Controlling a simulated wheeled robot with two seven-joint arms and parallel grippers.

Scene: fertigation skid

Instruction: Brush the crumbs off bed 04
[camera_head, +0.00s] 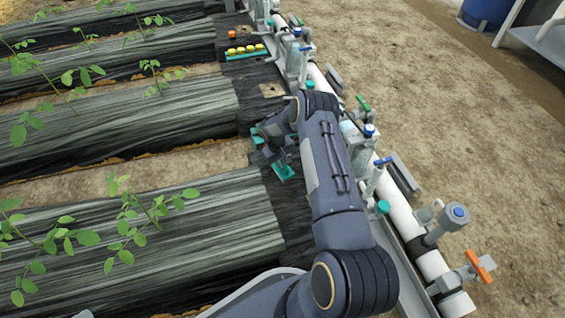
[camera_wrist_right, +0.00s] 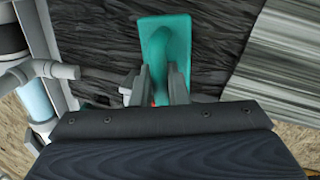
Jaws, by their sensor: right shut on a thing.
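My right gripper (camera_head: 276,148) is shut on the handle of a teal brush (camera_head: 285,172), over the dark cover strip at the ends of the beds. In the right wrist view, the fingers (camera_wrist_right: 158,84) close around the handle, and the flat teal brush (camera_wrist_right: 153,38) extends beyond them. Whether it touches the cover is unclear. Several beds under dark shiny film lie on the left: a near bed (camera_head: 150,245), a middle bed (camera_head: 120,115) and a far bed (camera_head: 120,55). I cannot tell which is bed 04, and no crumbs can be made out. My left gripper is not in view.
A white pipe (camera_head: 400,210) with valves and fittings runs close along my right arm. An orange-handled valve (camera_head: 480,267) stands at its near end. A teal tray with yellow caps (camera_head: 246,50) sits farther back. Leafy plants grow from the beds. Bare soil lies right.

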